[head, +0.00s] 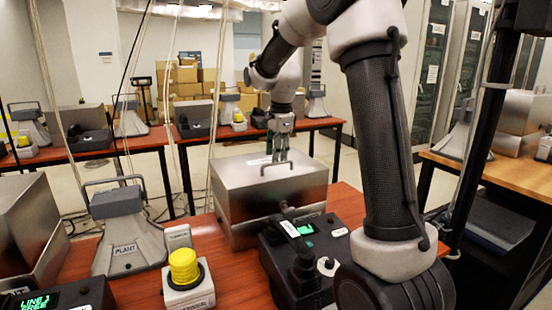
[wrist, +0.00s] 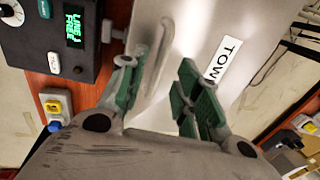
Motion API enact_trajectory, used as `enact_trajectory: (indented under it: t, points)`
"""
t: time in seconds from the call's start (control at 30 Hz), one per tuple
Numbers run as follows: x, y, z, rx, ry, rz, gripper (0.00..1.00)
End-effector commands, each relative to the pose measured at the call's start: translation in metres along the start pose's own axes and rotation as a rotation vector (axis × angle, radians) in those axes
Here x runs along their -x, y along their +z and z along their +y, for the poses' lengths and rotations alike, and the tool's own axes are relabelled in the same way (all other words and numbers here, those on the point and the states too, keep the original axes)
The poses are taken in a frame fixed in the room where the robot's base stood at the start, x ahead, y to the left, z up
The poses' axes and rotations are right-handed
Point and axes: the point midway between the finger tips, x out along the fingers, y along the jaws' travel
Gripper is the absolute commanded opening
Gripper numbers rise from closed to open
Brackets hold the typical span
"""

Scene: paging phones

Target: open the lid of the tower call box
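The tower call box (head: 245,195) is a brushed-metal box on the red-brown table in the middle of the head view. Its lid (head: 235,172) looks shut, with a thin bar handle (head: 277,170) on top. My gripper (head: 280,156) points down at this handle from above. In the wrist view, my gripper (wrist: 157,75) is open, its green-padded fingers apart. The pale handle (wrist: 157,62) shows between them, nearer the left finger; I cannot tell if they touch. A white label (wrist: 225,62) reading "TOW" is on the lid, its end cut off by the finger.
A black phone (head: 305,250) with a green screen stands close in front of the box. A yellow button unit (head: 186,278) and a grey PLANT speaker (head: 125,235) stand to the left. Cables (head: 210,100) hang down left of the box.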

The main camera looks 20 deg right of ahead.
Motion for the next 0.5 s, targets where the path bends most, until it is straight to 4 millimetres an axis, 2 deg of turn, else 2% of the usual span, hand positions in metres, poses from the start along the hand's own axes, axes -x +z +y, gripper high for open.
enact_trajectory:
  t: [0.1, 0.2, 0.5]
  points:
    - [-0.016, 0.0, 0.0, 0.001, 0.002, 0.0, 0.33]
    - [-0.022, 0.0, 0.0, 0.001, 0.0, 0.0, 0.33]
    - [-0.025, 0.0, 0.0, 0.001, -0.001, 0.0, 0.31]
